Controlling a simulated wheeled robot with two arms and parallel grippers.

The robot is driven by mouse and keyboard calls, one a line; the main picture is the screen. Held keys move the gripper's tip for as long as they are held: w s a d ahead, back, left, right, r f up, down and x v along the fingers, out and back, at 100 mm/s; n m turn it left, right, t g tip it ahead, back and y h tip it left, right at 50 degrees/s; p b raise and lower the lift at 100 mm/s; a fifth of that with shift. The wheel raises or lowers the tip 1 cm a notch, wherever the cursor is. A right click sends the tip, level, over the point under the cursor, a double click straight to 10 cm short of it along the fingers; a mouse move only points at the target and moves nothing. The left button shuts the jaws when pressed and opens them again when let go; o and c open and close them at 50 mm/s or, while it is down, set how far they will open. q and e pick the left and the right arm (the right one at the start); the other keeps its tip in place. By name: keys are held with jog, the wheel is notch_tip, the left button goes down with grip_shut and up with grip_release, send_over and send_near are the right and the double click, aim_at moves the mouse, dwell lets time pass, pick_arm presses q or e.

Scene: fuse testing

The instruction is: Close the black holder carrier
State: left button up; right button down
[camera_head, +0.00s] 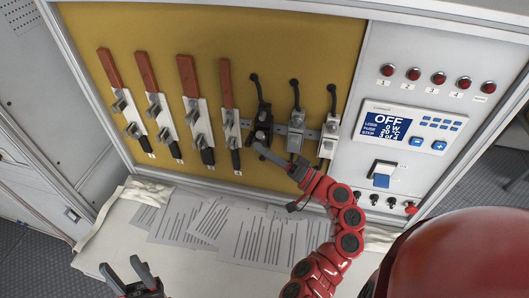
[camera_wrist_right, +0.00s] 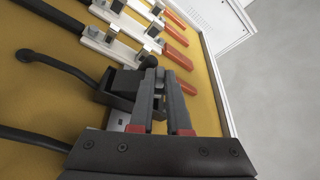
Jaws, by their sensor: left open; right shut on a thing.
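The black holder (camera_head: 263,118) is mounted on the yellow panel, with its curved black lever (camera_head: 256,86) pointing up. In the right wrist view the black holder's carrier (camera_wrist_right: 124,82) sits just left of my fingers, and its lever (camera_wrist_right: 58,66) runs off to the left. My right gripper (camera_head: 258,147) is at the lower end of the black holder. In the wrist view the right gripper (camera_wrist_right: 161,75) is shut on the black carrier's end, and its fingers hide part of it. My left gripper (camera_head: 124,272) is open and empty at the lower left, away from the panel.
A grey holder (camera_head: 296,130) and a white holder (camera_head: 329,135) stand right of the black one. Several red-handled fuse carriers (camera_head: 188,78) hang to the left. Papers (camera_head: 205,225) lie on the table (camera_head: 90,245) below. A control panel (camera_head: 408,130) is at right.

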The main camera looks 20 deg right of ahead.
aim_at(264, 137)
jog(key=shift+w+d+r+m+g+h+p, duration=0.25)
jog(key=shift+w+r+m+h+p, duration=0.25)
jog(key=shift+m, duration=0.65)
jog(key=shift+w+d+r+m+g+h+p, duration=0.15)
jog(key=shift+w+d+r+m+h+p, duration=0.15)
jog(key=shift+m+p, duration=0.6)
jog(key=shift+w+d+r+m+g+h+p, duration=0.2)
jog(key=shift+w+r+m+h+p, duration=0.15)
jog(key=shift+m, duration=1)
jog(key=c, duration=0.9)
grip_release()
jog(key=shift+d, duration=0.1)
